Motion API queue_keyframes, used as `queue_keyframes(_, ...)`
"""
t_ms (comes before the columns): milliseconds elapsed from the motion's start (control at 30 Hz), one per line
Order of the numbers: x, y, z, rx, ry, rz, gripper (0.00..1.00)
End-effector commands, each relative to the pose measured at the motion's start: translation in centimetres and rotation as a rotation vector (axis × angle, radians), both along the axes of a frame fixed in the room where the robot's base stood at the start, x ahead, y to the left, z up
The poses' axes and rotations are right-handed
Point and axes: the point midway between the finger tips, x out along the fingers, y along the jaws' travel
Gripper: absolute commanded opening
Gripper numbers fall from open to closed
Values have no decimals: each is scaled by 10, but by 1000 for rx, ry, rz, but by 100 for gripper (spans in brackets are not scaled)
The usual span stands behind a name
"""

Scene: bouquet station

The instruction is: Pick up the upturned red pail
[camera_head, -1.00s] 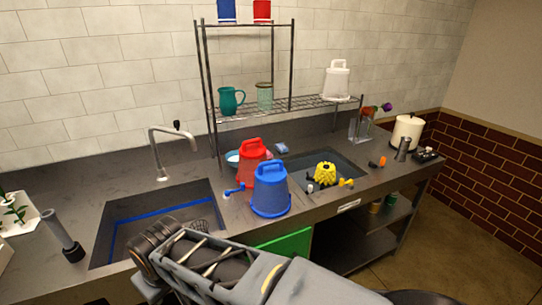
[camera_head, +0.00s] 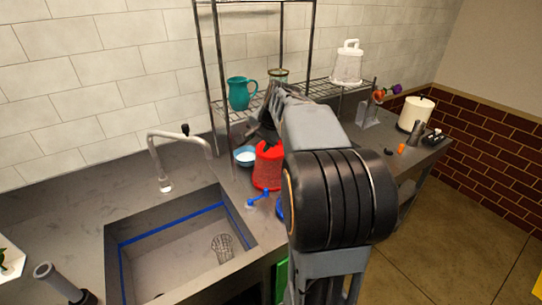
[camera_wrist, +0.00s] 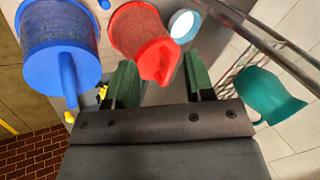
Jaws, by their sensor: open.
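The upturned red pail (camera_head: 267,168) stands on the counter right of the sink, partly hidden by my arm in the head view. In the wrist view the red pail (camera_wrist: 143,38) is just beyond my gripper (camera_wrist: 163,82), with its handle pointing toward the gap between the green fingers. The fingers are open and apart, with nothing held between them. In the head view my gripper is above the pail, largely hidden by my own arm.
An upturned blue pail (camera_wrist: 62,45) stands beside the red one. A light blue bowl (camera_head: 245,155) sits behind it. A wire shelf holds a teal pitcher (camera_head: 241,93) and a white pail (camera_head: 347,65). The sink (camera_head: 180,250) lies left.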

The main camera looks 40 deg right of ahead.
Motion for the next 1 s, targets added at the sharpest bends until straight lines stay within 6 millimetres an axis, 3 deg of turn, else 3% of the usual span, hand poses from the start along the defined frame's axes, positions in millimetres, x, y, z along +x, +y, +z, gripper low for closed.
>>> queue_keyframes(33,8,-27,6,39,-12,-83,48)
queue_keyframes(100,17,-55,11,86,-34,-178,48)
queue_keyframes(200,24,-84,15,137,-57,-272,48)
queue_keyframes(300,31,-100,11,165,-70,-322,48)
queue_keyframes(700,69,-102,-42,177,-75,-338,48)
queue_keyframes(1000,79,-102,-57,175,-76,-337,48)
